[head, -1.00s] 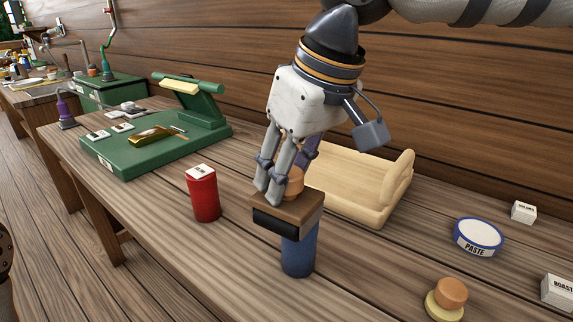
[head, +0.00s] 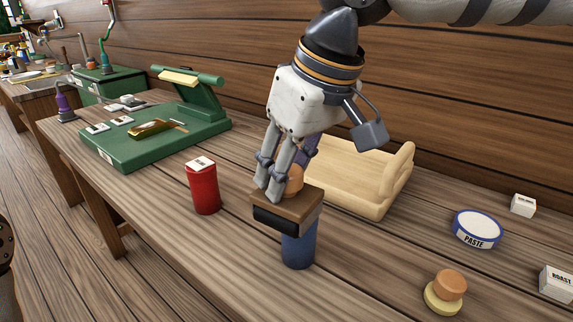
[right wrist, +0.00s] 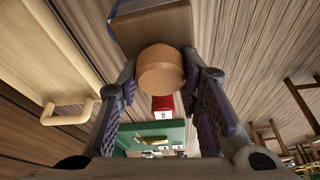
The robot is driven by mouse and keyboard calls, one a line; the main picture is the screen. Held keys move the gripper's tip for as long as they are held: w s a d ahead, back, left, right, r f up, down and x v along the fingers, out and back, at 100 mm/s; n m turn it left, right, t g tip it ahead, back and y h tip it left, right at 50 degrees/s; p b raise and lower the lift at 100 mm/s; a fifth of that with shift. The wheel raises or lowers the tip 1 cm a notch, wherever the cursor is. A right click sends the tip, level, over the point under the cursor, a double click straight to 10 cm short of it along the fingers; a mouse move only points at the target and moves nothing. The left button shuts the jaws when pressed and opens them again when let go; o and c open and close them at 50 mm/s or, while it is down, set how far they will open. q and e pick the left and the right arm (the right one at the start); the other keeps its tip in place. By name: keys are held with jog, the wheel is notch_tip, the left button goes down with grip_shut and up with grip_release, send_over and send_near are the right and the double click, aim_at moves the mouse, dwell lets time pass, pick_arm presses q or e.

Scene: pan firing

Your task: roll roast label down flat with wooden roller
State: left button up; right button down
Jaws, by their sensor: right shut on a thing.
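My right gripper (head: 277,190) is shut on the round wooden knob (head: 293,180) of a brown block (head: 291,205) with a dark front face. I cannot tell whether this block is the roller. The knob also shows between the fingers in the right wrist view (right wrist: 161,70). The block is over a blue can (head: 298,250) and hides its top; I cannot tell whether they touch. A red can (head: 203,190) stands to the left, with a small white label (head: 201,163) on top. My left gripper is not in view.
A green press board (head: 130,153) with several small labels lies at the back left. A pale wooden tray (head: 352,198) is behind the gripper. A paste tub (head: 476,230), a knobbed stamp-like piece (head: 445,292) and small white boxes (head: 523,205) are at the right.

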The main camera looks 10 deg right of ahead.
jog(key=shift+f, duration=0.2)
jog(key=shift+w+d, duration=0.5)
jog(key=shift+d, duration=0.05)
dwell(0.3)
